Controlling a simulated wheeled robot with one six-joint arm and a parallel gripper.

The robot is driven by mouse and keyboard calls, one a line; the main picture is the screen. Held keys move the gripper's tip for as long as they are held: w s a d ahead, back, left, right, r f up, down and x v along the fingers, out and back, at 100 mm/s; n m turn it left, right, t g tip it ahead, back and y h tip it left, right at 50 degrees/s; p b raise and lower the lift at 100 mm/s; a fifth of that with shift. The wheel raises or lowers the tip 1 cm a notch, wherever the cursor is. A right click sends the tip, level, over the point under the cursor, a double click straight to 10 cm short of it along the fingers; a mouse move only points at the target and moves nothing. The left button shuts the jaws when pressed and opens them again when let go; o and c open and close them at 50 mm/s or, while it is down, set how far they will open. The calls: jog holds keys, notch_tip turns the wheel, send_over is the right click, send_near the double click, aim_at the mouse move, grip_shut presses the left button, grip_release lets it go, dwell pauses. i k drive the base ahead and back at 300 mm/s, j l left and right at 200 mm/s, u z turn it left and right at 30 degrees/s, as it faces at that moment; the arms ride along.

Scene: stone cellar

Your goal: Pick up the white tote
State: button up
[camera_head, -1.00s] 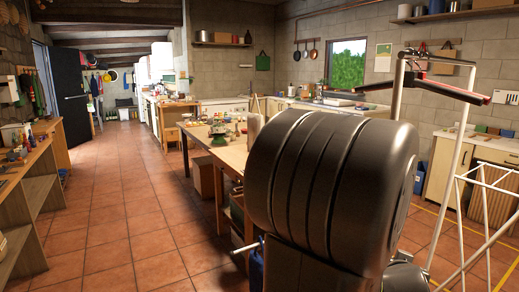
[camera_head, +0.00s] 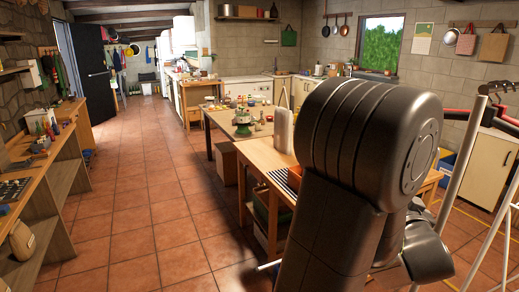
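I cannot pick out a white tote with certainty. A pale, upright object (camera_head: 283,130) stands on the wooden worktable (camera_head: 258,157), just left of my arm; its kind is unclear. Two tan bags hang on the right wall, a lighter one (camera_head: 467,40) and a browner one (camera_head: 493,47). A green bag (camera_head: 289,37) hangs on the back wall. My dark arm links fill the right foreground and hide part of the table and the counters behind. My gripper is out of view.
The tiled floor (camera_head: 135,200) is clear down the middle aisle. A wooden bench (camera_head: 45,185) runs along the left. A rack with pale poles (camera_head: 463,140) stands close on the right. An open dark door (camera_head: 95,80) is at the far left.

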aim_at(283, 122)
jog(key=i+j+u, duration=0.3)
jog(key=i, duration=0.55)
jog(key=i+u, duration=0.3)
jog(key=i, duration=0.5)
jog(key=i+z, duration=0.15)
jog(key=i, duration=0.25)
jog(key=i+j+z, duration=0.15)
jog(key=i, duration=0.3)
jog(key=i+j+z, duration=0.15)
jog(key=i, duration=0.25)
jog(key=i+j+z, duration=0.2)
jog(key=i, duration=0.2)
jog(key=i+j+z, duration=0.45)
jog(key=i+l, duration=0.05)
jog(key=i, duration=0.05)
